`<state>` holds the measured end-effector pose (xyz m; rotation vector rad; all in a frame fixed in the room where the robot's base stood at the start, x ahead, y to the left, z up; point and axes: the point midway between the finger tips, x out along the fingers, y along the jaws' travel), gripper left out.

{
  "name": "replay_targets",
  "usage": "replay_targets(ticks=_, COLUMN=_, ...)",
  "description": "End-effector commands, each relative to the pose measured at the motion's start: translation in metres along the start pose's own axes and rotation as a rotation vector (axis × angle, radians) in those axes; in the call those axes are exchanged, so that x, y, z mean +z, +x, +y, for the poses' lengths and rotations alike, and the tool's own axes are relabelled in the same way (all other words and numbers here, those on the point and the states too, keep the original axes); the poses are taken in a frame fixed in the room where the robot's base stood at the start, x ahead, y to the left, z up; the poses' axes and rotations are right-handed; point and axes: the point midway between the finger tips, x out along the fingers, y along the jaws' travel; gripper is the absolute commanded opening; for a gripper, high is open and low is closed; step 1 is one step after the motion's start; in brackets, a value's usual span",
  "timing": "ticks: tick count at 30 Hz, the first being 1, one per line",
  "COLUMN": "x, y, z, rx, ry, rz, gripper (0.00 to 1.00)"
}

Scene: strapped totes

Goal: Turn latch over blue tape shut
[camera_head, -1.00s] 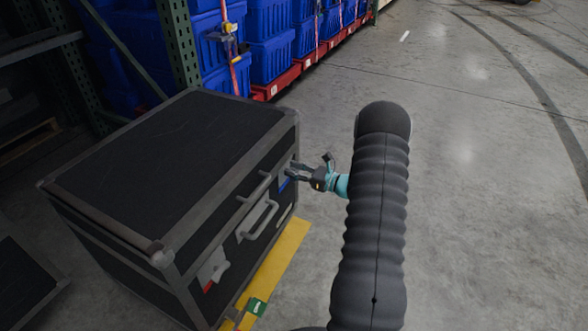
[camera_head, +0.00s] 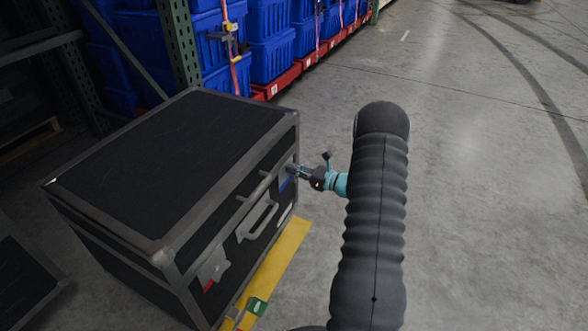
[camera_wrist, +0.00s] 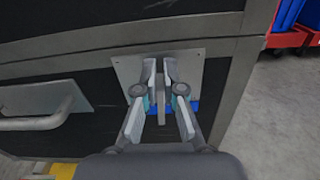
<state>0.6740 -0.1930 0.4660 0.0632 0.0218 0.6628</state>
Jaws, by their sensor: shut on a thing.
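A black case (camera_head: 170,165) with grey metal edges stands on the floor in the head view. On its front, near the far end, is a latch with a grey plate (camera_wrist: 126,70). Blue tape (camera_head: 285,184) lies just under this plate and also shows in the wrist view (camera_wrist: 195,106). My gripper (camera_head: 293,169) reaches the latch from the right. In the wrist view its fingers (camera_wrist: 161,75) are closed on the latch's upright grey tab (camera_wrist: 161,106), one on each side. The fingers hide part of the plate and tape.
A second latch (camera_head: 212,268) with red tape sits at the near end of the case front. Yellow floor tape (camera_head: 285,255) runs along the case. Blue totes (camera_head: 270,50) stand behind; floor to the right is clear.

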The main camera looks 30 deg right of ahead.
Motion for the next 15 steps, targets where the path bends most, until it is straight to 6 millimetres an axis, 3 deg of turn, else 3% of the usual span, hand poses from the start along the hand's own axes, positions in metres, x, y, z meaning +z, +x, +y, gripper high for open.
replay_targets(ticks=15, x=-0.001, y=-0.001, z=-0.013, rx=-0.004, ry=0.421, rz=-0.002, gripper=0.0)
